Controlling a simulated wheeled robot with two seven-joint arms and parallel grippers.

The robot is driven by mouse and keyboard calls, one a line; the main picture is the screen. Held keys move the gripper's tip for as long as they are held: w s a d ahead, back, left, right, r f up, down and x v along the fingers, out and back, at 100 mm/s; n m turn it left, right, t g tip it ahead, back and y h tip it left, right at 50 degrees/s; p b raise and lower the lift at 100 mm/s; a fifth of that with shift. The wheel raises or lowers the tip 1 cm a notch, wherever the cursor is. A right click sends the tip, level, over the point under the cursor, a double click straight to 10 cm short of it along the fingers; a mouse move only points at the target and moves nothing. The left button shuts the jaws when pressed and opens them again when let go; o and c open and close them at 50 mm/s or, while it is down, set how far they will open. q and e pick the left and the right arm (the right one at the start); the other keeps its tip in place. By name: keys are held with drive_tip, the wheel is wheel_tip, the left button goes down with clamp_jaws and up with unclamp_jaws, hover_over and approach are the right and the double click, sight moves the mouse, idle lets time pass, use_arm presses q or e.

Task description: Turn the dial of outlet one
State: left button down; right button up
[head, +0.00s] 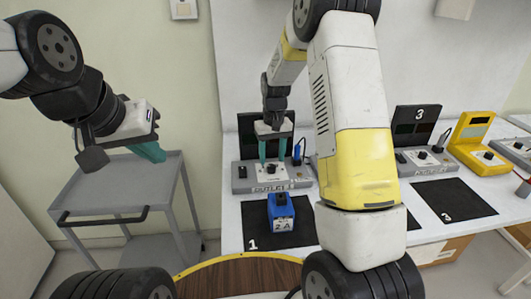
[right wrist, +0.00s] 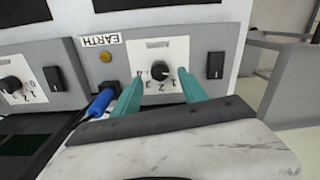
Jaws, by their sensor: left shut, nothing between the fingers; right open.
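Outlet one (head: 249,185) is a grey unit on the white bench, marked OUTLET 1, with a black dial (head: 271,168) on a white plate. In the right wrist view the dial (right wrist: 158,71) shows between my fingers, above a scale with 1, 2 and 3. My right gripper (head: 276,155) is open and points down at the dial, with one finger on each side; it also shows in the right wrist view (right wrist: 160,88). I cannot tell whether the fingers touch the dial. My left gripper (head: 150,152) is shut and empty, out over the grey cart.
A blue box marked 2A (head: 283,218) stands on the black mat (head: 258,235) before outlet one. Outlet three (head: 429,166) and a yellow unit (head: 472,150) stand to the right. The grey cart (head: 115,185) is left.

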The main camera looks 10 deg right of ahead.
sight(272, 165)
drive_tip(key=shift+r, duration=2.4)
